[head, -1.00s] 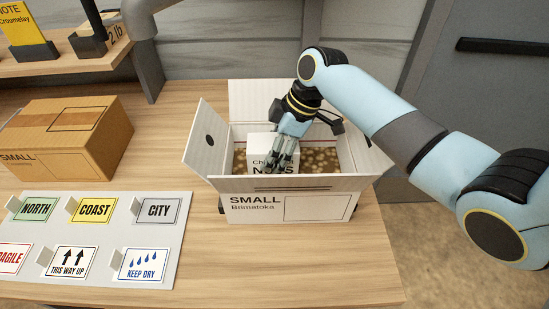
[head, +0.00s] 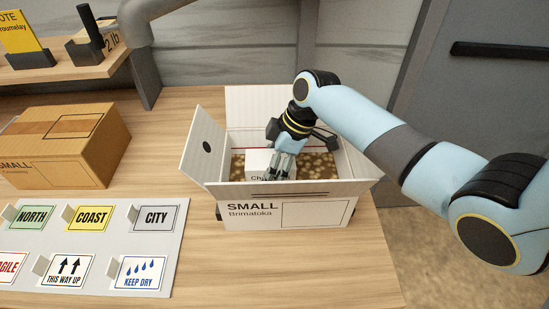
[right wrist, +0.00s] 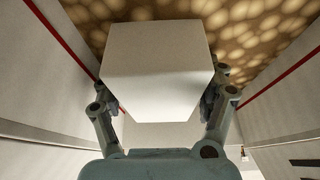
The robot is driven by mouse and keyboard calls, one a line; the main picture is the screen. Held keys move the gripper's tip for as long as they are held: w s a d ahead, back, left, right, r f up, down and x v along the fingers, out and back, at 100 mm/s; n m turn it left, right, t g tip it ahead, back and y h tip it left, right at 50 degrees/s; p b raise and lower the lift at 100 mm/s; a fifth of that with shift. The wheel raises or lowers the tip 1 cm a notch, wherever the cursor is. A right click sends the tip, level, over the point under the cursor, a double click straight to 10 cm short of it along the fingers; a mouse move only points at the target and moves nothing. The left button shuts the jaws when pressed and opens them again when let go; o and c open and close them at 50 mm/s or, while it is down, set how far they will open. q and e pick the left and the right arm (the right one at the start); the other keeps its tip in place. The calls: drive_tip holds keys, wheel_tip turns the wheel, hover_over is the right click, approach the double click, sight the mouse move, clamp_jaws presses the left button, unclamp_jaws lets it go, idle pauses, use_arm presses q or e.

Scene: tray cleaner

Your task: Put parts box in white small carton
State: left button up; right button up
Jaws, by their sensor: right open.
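The parts box (head: 257,160), a small white box with partly hidden dark lettering, sits inside the open white small carton (head: 262,221), its lower part hidden behind the front wall. My right gripper (head: 284,170) reaches down into the carton at the box. In the right wrist view, the white box (right wrist: 157,70) lies between the two fingers of the right gripper (right wrist: 162,98), one on each side. The gripper is open around the box. My left gripper is not in view.
Brown mottled filling (head: 318,165) covers the carton's floor. The carton's flaps stand open. A closed brown box (head: 60,150) and a board of label cards (head: 185,245) lie to the left. A shelf (head: 70,72) stands at the back left. Bare table lies in front of the carton.

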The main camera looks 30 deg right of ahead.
drive_tip(key=v, duration=1.2)
drive_tip(key=shift+r, duration=0.1)
